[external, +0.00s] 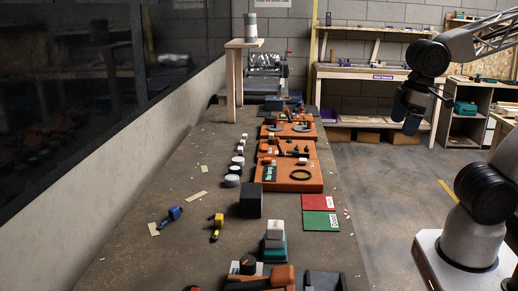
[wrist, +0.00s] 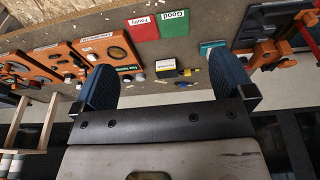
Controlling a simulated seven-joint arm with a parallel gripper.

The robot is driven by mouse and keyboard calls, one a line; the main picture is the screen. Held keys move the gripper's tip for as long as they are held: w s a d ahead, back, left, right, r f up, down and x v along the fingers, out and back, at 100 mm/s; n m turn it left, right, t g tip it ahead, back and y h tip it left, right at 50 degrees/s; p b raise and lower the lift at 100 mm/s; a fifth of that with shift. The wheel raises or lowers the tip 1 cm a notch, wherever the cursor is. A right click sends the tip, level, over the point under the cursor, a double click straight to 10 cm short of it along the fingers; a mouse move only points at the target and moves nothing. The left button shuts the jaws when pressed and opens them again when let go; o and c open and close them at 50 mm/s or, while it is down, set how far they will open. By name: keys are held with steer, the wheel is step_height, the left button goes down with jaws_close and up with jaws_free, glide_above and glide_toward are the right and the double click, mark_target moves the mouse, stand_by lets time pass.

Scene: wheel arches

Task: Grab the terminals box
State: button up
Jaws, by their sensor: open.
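A dark box (external: 250,200) stands on the workbench, left of the red and green cards; its face toward the external camera is plain. In the wrist view a small box with a white label (wrist: 165,65) lies between my fingers' outlines and appears to be this box. The label is too small to read, so I cannot confirm it is the terminals box. My gripper (external: 412,124) hangs off the bench's right side, well apart from the box. It also shows in the wrist view (wrist: 162,62), its two blue fingers spread with nothing between them.
Red (external: 318,202) and green (external: 320,221) cards lie right of the box. Orange boards (external: 290,176) with parts are behind. A blue clamp (external: 171,215) and yellow clamp (external: 217,227) lie left. A white-and-teal stack (external: 275,240) stands in front.

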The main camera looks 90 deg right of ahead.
steer(key=w+d+f+n+g+h, duration=0.25)
steer(key=w+n, duration=0.25)
steer(key=w, duration=0.6)
steer(key=n+t+h, duration=0.2)
steer(key=n+h, duration=0.7)
steer(key=n, duration=0.6)
glide_toward(251, 191)
steer(key=shift+w+d+f, duration=0.3)
steer(key=shift+f, duration=0.05)
steer(key=shift+d, duration=0.1)
steer(key=shift+x, duration=1.25)
steer(key=shift+x, duration=2.6)
steer(key=shift+s, duration=0.15)
